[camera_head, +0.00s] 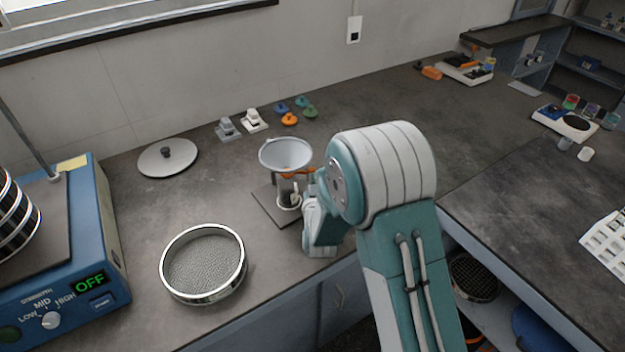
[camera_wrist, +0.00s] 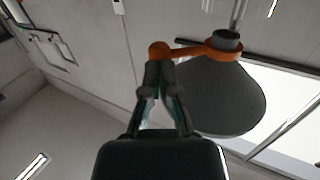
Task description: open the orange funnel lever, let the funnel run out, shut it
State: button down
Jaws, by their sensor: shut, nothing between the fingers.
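The funnel (camera_head: 285,154) is a pale grey bowl on a stand, left of my arm in the head view. In the wrist view the funnel's dark cone (camera_wrist: 218,100) and short spout (camera_wrist: 228,40) fill the right side. The orange lever (camera_wrist: 205,51) crosses at the spout, and its rounded end (camera_wrist: 160,49) lies by my fingertips. Part of the orange lever (camera_head: 300,174) shows under the bowl in the head view. My gripper (camera_wrist: 160,70) is shut and empty, with its tips close to the lever's end; contact cannot be told. The funnel's inside is too small to judge.
The stand's dark base plate (camera_head: 265,207) lies under the funnel. A round sieve (camera_head: 203,265) sits left of it, and a blue shaker reading OFF (camera_head: 95,285) stands farther left. The bench right of my arm has free room.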

jog(key=shift+w+d, duration=0.1)
jog(key=w+n+g+y, duration=0.3)
jog(key=w+n+y, duration=0.3)
jog(key=y, duration=0.2)
jog(key=shift+w+g+y, duration=0.2)
jog(key=shift+g+y, duration=0.1)
dwell(0.6)
